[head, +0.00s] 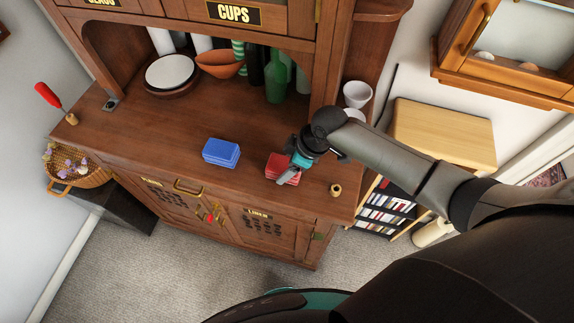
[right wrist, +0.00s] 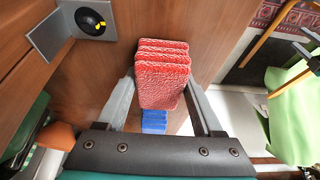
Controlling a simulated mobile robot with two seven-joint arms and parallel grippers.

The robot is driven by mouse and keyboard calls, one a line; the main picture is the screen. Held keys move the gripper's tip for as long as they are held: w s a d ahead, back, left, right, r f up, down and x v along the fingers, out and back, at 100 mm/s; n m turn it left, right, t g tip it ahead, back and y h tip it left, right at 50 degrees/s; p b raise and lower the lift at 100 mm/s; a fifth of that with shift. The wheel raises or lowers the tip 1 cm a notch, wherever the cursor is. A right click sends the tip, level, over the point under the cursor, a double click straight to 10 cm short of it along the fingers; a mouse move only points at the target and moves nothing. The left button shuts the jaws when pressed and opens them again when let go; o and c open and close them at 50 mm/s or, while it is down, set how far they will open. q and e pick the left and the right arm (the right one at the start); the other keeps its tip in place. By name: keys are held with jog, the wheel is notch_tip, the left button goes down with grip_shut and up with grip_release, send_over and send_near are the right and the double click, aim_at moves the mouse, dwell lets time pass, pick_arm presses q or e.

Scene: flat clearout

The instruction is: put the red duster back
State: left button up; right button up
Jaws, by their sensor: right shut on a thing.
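The red duster (head: 279,162), a folded red cloth with several layers, is at the front right of the wooden counter. My right gripper (head: 293,170) is shut on it; I cannot tell whether it is clear of the counter. In the right wrist view the duster (right wrist: 162,75) stands between the two grey fingers of my right gripper (right wrist: 160,100). A folded blue cloth (head: 221,153) lies on the counter to its left and shows partly beyond it in the wrist view (right wrist: 154,122). My left gripper is not in view.
The dresser counter (head: 165,130) has clear room left of the blue cloth. A small wooden knob (head: 335,190) is at right, a red-handled item (head: 48,95) at left. A green bottle (head: 276,85), orange bowl (head: 220,64) and plates (head: 170,70) stand behind. Labelled cupboard doors (head: 262,228) are below.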

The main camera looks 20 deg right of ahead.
jog(key=shift+f, duration=0.15)
jog(key=o, duration=1.2)
jog(key=shift+r, duration=0.25)
jog(key=p+v, duration=0.1)
jog(key=v, duration=1.1)
jog(key=shift+f+p, duration=0.1)
jog(key=shift+p, duration=0.2)
jog(key=shift+s, duration=0.1)
